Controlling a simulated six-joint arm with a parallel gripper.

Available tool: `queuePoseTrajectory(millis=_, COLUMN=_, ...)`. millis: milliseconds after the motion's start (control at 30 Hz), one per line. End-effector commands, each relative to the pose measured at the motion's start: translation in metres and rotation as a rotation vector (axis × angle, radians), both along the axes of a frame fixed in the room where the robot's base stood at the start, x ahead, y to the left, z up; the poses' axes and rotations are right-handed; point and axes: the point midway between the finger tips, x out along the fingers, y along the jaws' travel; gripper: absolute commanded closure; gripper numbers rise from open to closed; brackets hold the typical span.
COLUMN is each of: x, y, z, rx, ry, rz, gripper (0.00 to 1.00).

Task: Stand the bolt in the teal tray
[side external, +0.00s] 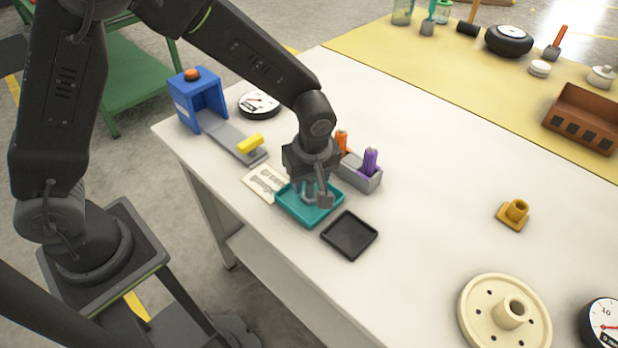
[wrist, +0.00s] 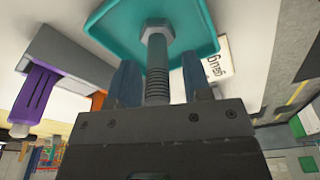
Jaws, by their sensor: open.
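The grey bolt (wrist: 157,62) stands upright on its hex head in the teal tray, with its threaded shank pointing up toward my gripper. The teal tray (wrist: 205,28) lies flat on the table and also shows in the side view (side external: 330,208). My gripper (wrist: 160,66) is open, with one finger on each side of the shank and a visible gap to both. In the side view my gripper (side external: 317,192) points down low over the tray. There the fingers make the bolt hard to pick out.
A black tray (side external: 350,235) lies just in front of the teal one. A grey holder (side external: 362,180) with orange and purple items stands close behind, and a printed card (side external: 264,183) lies to the left. A blue stand (side external: 200,100) is farther left.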

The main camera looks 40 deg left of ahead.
Motion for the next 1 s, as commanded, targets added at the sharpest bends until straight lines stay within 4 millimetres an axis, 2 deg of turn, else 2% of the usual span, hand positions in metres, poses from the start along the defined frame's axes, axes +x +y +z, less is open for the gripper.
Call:
queuePoseTrajectory(millis=500, x=-0.005, y=-0.014, z=0.096, rx=-0.002, ry=-0.005, rz=-0.001, gripper=0.55)
queuePoseTrajectory(millis=700, x=-0.006, y=-0.016, z=0.115, rx=-0.001, ry=-0.003, rz=-0.001, gripper=0.55)
queuePoseTrajectory(millis=867, x=-0.007, y=-0.017, z=0.118, rx=-0.001, ry=-0.003, rz=-0.001, gripper=0.55)
queuePoseTrajectory(millis=1000, x=-0.012, y=-0.008, z=0.129, rx=-0.012, ry=-0.013, rz=-0.049, gripper=0.55)
